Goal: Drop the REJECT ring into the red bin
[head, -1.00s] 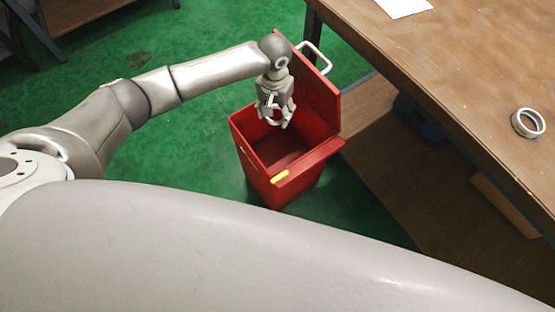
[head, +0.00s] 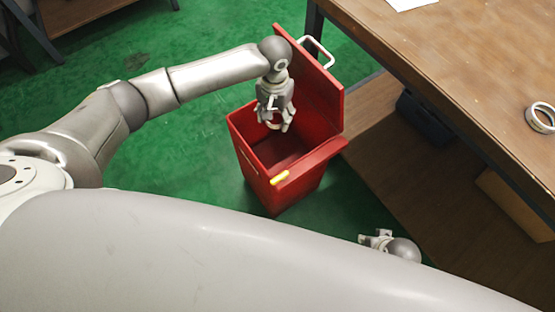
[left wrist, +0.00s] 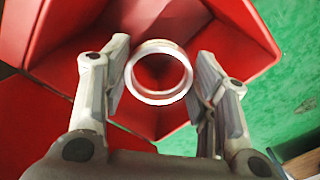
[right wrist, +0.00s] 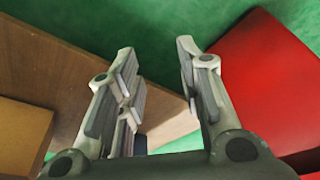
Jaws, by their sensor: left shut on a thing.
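The red bin (head: 258,176) stands on the green floor with its lid (head: 312,75) swung open. My left gripper (head: 276,126) is over the bin's open mouth, pointing down. It is shut on a silver ring (left wrist: 160,98), which sits between its fingers in the left wrist view, with the red bin interior behind it. I cannot read a REJECT mark on the ring. My right gripper (right wrist: 157,52) is open and empty. In the head view only part of the right gripper (head: 376,239) shows, low and right of the bin.
A second silver ring (head: 541,117) lies on the wooden table (head: 440,55) at the right. A lower wooden shelf (head: 400,170) holds a box (head: 512,203). A white sheet (head: 408,4) lies at the table's back. Green floor is clear left of the bin.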

